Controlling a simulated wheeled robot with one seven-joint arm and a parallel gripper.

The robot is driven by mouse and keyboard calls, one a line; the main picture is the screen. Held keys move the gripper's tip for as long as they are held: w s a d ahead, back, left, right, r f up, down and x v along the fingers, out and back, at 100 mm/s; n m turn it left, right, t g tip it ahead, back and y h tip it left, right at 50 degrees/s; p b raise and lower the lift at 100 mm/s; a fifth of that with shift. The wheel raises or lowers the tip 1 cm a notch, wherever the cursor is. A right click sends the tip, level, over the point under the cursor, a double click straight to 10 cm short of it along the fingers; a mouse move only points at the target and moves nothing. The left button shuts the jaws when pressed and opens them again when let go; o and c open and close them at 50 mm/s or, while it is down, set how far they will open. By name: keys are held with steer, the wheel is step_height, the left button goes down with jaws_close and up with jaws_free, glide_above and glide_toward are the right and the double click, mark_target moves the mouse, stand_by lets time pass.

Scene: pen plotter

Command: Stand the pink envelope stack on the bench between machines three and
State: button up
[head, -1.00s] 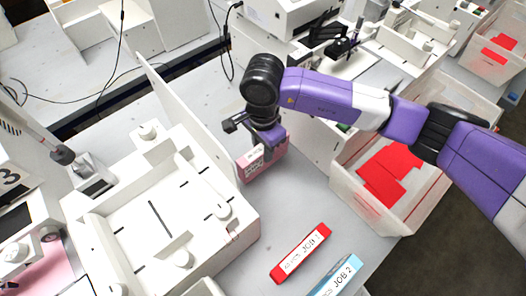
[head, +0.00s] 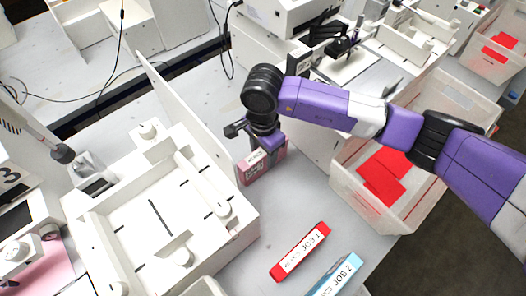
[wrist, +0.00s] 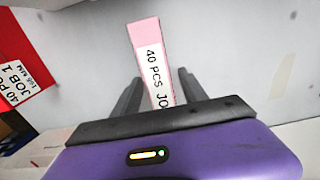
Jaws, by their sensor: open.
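The pink envelope stack (head: 256,171) stands on the grey bench (head: 290,205), between a white upright panel on its left and a white machine on its right. It carries a white label. In the wrist view the pink stack (wrist: 144,34) lies between my spread fingers, its label reading "40 PCS JO" before my gripper body hides the rest. My gripper (wrist: 158,90) is open, with a gap visible at each side of the stack. In the head view my gripper (head: 264,141) is right above and behind the stack, its fingers partly hidden.
A red JOB 1 stack (head: 300,251) and a blue JOB 2 stack (head: 335,276) lie nearer on the bench. A clear bin (head: 345,190) with red envelopes stands at the right. A white tray-like machine (head: 245,228), by a "3" marking, fills the left.

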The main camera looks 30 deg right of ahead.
step_height(320, 180, up, 12)
steer(key=b, duration=0.2)
steer(key=shift+r, duration=0.15)
stand_by(0.6)
